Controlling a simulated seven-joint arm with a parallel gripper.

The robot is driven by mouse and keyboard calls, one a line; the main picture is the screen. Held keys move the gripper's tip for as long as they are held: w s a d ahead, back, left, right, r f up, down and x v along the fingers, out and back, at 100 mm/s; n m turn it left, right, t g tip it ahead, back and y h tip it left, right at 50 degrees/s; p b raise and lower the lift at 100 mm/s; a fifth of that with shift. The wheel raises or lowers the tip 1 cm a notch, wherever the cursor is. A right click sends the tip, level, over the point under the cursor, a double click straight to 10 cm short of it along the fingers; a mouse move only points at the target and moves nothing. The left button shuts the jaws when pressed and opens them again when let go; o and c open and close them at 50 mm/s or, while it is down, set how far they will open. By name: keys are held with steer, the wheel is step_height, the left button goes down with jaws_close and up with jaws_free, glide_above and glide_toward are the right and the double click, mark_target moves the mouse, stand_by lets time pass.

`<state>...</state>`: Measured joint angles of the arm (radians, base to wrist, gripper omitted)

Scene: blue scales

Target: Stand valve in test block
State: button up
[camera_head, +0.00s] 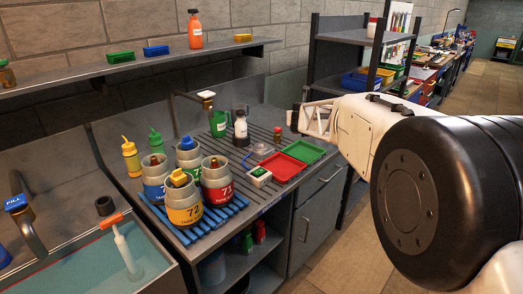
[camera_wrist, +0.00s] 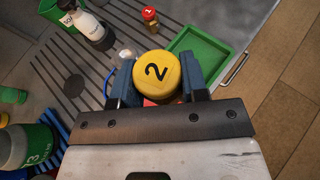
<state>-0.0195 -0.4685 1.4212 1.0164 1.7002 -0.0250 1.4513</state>
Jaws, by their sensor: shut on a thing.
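My gripper (camera_wrist: 157,88) is shut on a valve with a round yellow cap (camera_wrist: 157,76) marked "2". The cap sits between the two dark fingers and hides the valve's lower part. In the head view my gripper (camera_head: 315,119) is above the right part of the ribbed bench; the held valve cannot be made out there. A small brass valve with a red cap (camera_wrist: 149,14) marked "1" stands upright on the bench, also visible in the head view (camera_head: 277,132). I cannot tell for sure which thing is the test block.
A green tray (camera_wrist: 197,62) and a red tray (camera_head: 284,167) lie below my gripper. A small white-green box (camera_head: 259,177) lies beside them. Several numbered cylinders (camera_head: 184,213) stand on a blue rack at left. A green jug (camera_head: 219,124) and a white bottle (camera_head: 241,127) stand behind.

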steer(key=a+f+n+g+y, duration=0.9)
steer(key=n+y, duration=0.4)
steer(key=n, duration=0.2)
steer(key=shift+a+f+g, duration=0.4)
steer(key=shift+a+f, duration=0.4)
steer(key=shift+f, duration=0.25)
stand_by(1.7)
steer(key=shift+w, duration=0.1)
steer(key=shift+w, duration=0.1)
stand_by(0.3)
